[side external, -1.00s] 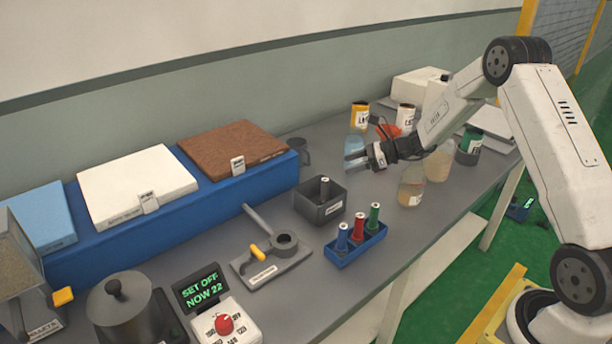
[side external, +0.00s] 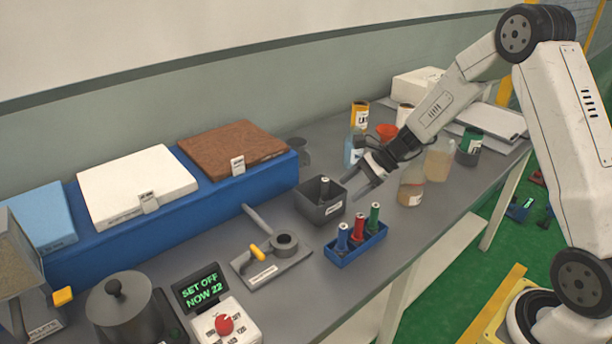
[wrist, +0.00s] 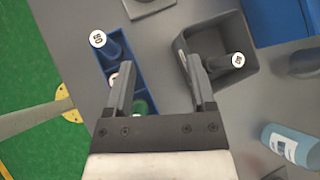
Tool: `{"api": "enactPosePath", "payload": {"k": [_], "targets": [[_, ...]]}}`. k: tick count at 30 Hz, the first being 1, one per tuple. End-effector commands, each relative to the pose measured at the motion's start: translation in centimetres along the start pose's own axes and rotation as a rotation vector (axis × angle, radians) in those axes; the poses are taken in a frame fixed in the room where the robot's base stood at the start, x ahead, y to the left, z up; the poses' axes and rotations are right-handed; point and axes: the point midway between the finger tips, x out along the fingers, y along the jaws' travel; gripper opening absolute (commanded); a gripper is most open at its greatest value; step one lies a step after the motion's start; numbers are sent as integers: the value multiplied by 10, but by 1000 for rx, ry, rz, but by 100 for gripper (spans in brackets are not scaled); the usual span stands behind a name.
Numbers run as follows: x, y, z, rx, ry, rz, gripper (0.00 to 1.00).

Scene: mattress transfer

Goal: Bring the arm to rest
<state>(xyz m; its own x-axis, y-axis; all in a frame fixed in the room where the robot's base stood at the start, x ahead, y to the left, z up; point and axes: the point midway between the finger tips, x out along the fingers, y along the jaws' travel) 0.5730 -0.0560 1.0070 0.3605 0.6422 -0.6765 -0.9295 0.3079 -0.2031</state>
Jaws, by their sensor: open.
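My gripper (side external: 362,191) is open and empty above the grey bench, just right of a dark square bin (side external: 319,214). In the wrist view its two fingers (wrist: 158,85) point between the bin (wrist: 245,78) and a blue rack (wrist: 137,68). The bin holds one grey-capped item (side external: 325,187) with a white round top. The blue rack (side external: 357,247) holds blue, red and green handled tools, standing upright. In the wrist view, the fingers partly cover the red and green ones.
Bottles, including a clear one with amber liquid (side external: 411,187) and a blue one (side external: 353,150), stand close behind and beside my gripper. A blue platform (side external: 190,210) with coloured slabs runs along the wall. A fixture plate (side external: 270,265) and control box (side external: 225,322) are in front.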

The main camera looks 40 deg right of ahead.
Motion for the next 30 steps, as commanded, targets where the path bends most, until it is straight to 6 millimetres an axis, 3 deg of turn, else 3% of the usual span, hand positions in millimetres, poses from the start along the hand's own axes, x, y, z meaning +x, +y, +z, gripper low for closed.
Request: {"api": "enactPosePath", "payload": {"k": [6,15,24,30], "targets": [[-2,59,20,-372,184,190,71],[-20,123,31,-933,375,423,71],[-40,165,40,-1515,488,607,71],[-46,178,44,-1746,512,667,71]]}}
